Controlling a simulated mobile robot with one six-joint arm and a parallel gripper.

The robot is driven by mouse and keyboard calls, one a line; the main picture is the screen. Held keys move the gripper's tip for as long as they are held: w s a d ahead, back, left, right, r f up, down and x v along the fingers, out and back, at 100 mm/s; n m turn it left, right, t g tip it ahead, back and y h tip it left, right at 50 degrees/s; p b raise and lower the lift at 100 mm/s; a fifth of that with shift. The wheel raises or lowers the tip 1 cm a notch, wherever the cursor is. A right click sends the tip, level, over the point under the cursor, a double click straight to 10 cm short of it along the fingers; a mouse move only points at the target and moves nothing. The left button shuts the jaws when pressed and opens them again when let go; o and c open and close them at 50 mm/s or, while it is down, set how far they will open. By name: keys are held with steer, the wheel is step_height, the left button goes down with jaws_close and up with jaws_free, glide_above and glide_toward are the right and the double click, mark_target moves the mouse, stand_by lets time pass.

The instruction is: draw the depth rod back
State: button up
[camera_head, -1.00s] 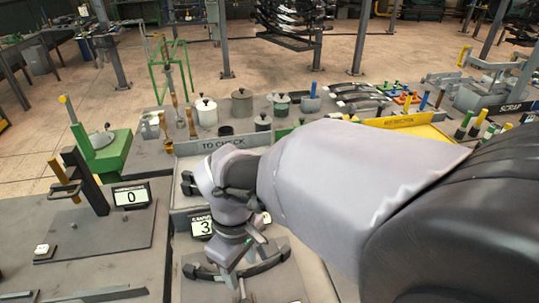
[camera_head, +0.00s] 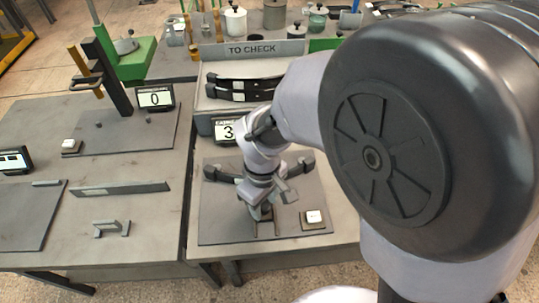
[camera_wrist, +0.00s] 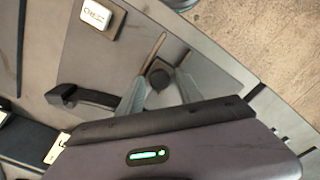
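The bar's end also shows in the wrist view (camera_wrist: 82,97). The rod's lower part is hidden. The display (camera_head: 226,131) behind reads 3.
A white-topped ZERO button (camera_head: 314,217) sits at the plate's front right; it also shows in the wrist view (camera_wrist: 96,14). A TO CHECK rack (camera_head: 255,50) holding dark leaf springs stands behind. A left station has a dark column (camera_head: 112,75) and a display (camera_head: 155,98) reading 0.

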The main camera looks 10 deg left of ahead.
jaws_close()
stand_by(1.2)
